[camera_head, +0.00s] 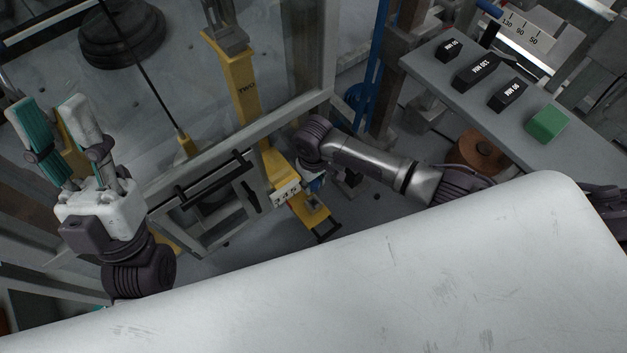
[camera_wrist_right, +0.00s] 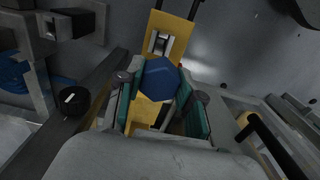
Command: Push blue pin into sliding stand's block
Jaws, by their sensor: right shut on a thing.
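The blue pin's hexagonal head (camera_wrist_right: 160,78) sits between the teal-padded fingers of my right gripper (camera_wrist_right: 160,103) in the right wrist view. The gripper is shut on it. Behind the pin is the yellow sliding stand (camera_wrist_right: 178,28) with a metal latch-like part on it. My left gripper (camera_head: 48,104) is raised at the far left, fingers apart and empty.
A grey door frame with a black handle (camera_head: 209,176) lies between my arms. A grey shelf at the upper right carries black labelled blocks (camera_head: 475,69) and a green block (camera_head: 547,124). A tall yellow post (camera_head: 240,88) stands behind the glass.

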